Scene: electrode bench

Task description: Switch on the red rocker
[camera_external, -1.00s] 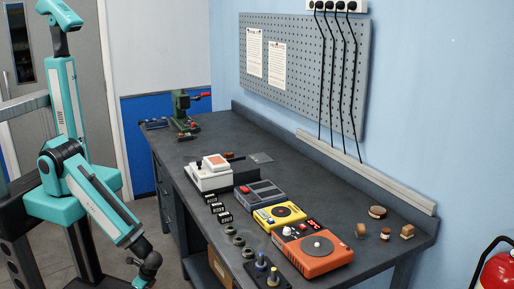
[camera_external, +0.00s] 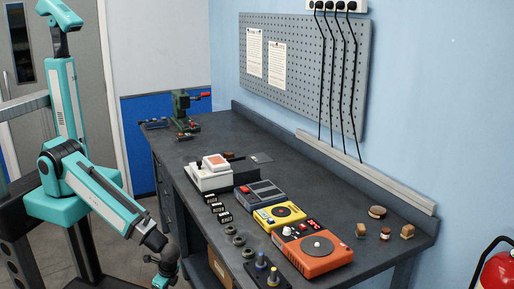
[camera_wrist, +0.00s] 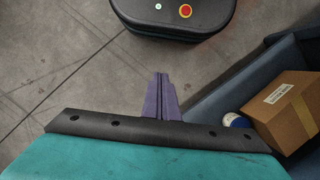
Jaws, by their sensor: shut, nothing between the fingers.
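My gripper (camera_wrist: 165,97) shows in the wrist view as two purple fingers pressed together, with nothing between them. It points down past the bench's front side, over the floor. In the external view the wrist end hangs low in front of the bench and the fingertips are out of frame. On the bench stand an orange device (camera_external: 323,263) with a round grey disc and small red parts, a yellow device (camera_external: 265,217) with a round disc, a grey device (camera_external: 250,190) and a white device (camera_external: 210,181) with an orange-red top. I cannot tell which red part is the rocker.
The dark bench (camera_external: 345,190) has small brown pieces (camera_external: 377,212) at its right end and a green press (camera_external: 182,112) at the far end. Black rings (camera_external: 239,240) lie along the front edge. A cardboard box (camera_wrist: 288,108) sits low, beside the fingers.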

